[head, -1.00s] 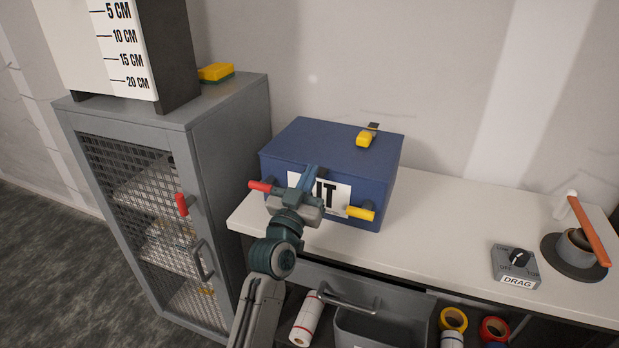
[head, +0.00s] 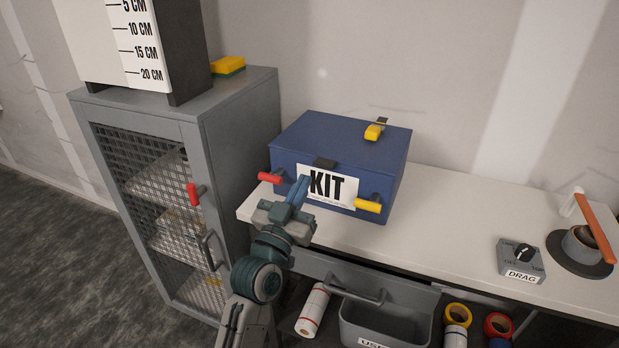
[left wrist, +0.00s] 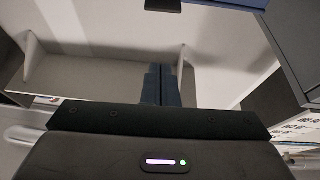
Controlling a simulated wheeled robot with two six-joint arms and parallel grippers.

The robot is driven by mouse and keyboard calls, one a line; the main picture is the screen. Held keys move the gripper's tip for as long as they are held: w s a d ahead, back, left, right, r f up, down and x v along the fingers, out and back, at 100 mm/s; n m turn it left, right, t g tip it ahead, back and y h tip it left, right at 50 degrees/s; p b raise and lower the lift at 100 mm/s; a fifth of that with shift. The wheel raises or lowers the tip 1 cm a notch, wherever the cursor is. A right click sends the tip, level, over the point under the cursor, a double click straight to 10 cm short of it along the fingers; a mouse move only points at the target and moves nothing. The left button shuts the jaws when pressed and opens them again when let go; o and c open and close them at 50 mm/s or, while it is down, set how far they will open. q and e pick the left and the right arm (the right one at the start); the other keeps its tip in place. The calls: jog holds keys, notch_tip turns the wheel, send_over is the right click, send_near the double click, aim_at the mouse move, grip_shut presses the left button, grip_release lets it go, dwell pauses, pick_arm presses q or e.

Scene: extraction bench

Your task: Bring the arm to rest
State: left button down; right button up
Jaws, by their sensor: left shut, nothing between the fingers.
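My left gripper (head: 298,190) is in front of the blue kit box (head: 338,148) in the head view. Its fingers are shut together with nothing between them, and they overlap the left edge of the KIT label in the picture. The box is closed, with a red latch handle (head: 270,177) on the left and a yellow one (head: 368,205) on the right. In the left wrist view the shut fingers (left wrist: 160,85) show at the centre. My right gripper is not in view.
The box stands on a white bench (head: 450,225). A grey mesh cabinet (head: 235,130) stands to the left. A grey drawer or bin (head: 385,325) is below the bench edge. A DRAG switch box (head: 521,262) and a dark round dish (head: 580,256) are at the right.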

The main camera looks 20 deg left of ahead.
pick_arm(q)
jog(key=s+a+f+m+g, duration=0.1)
jog(key=s+f+g, duration=0.45)
jog(key=f, duration=0.45)
jog(key=s+f+m+g, duration=0.1)
jog(key=s+f+g, duration=0.5)
jog(key=f, duration=0.4)
jog(key=s+a+f+n+g+y, duration=0.1)
jog(key=s+a+f+g, duration=0.15)
jog(key=s, duration=0.35)
jog(key=s+a+f+g+y, duration=0.1)
jog(key=s+f+g, duration=0.1)
jog(key=s+f, duration=0.3)
jog(key=s+a+f+n+g, duration=0.1)
jog(key=s+a+f+g, duration=0.1)
jog(key=s, duration=0.5)
notch_tip(320, 180, down, 32)
jog(key=s+a+g, duration=0.2)
jog(key=a, duration=0.1)
jog(key=s+f+g, duration=0.1)
jog(key=s+f, duration=1.5)
jog(key=f, duration=0.1)
jog(key=shift+a, duration=0.4)
